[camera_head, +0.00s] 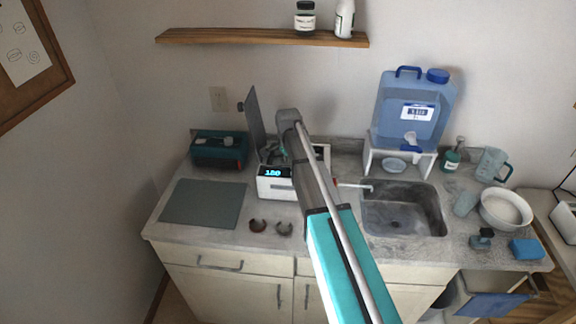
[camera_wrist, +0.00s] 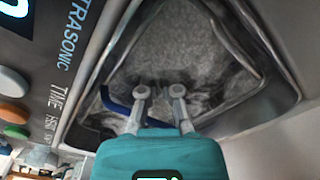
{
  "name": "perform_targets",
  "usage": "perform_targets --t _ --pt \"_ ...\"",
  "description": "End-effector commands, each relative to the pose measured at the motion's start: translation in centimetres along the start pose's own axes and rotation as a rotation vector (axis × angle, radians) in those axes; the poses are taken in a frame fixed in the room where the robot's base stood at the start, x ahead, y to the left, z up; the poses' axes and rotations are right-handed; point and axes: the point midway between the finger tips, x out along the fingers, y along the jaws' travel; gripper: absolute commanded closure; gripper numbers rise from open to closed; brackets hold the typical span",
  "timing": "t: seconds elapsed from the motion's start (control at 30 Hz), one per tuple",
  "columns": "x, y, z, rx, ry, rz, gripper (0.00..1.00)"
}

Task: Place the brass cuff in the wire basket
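Two small open-ended cuffs lie on the counter in the head view. The left one (camera_head: 257,226) is dark reddish-brown and the right one (camera_head: 284,229) is dull grey-brown; I cannot tell for certain which is brass. My gripper (camera_wrist: 159,91) points down into the metal tank (camera_wrist: 205,45) of the ultrasonic cleaner (camera_head: 276,187). Its two fingers are apart, with nothing visible between the tips. A bent blue rod (camera_wrist: 114,103) runs close by the fingers; I cannot tell whether it belongs to the wire basket. My arm hides most of the tank in the head view.
The cleaner's lid (camera_head: 256,122) stands open on its left. A grey mat (camera_head: 204,203) lies left of the cuffs, with a teal box (camera_head: 219,150) behind it. The sink (camera_head: 402,210) is to the right, near a blue water container (camera_head: 411,110) and a white bowl (camera_head: 505,209).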

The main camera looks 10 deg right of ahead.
Motion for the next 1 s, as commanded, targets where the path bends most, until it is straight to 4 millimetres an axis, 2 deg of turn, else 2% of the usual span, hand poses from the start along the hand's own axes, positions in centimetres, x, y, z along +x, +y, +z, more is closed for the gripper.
perform_targets --t 0.27,0.3,0.37,0.77,1.0 --pt "0.4 0.0 0.0 0.000 0.000 0.000 1.00" --pt "0.3 0.0 0.0 0.000 0.000 0.000 0.88" --pt "0.3 0.0 0.0 0.000 0.000 0.000 0.77" --pt "0.2 0.0 0.0 0.000 0.000 0.000 0.77" --pt "-0.6 0.0 0.0 0.000 0.000 0.000 0.77"
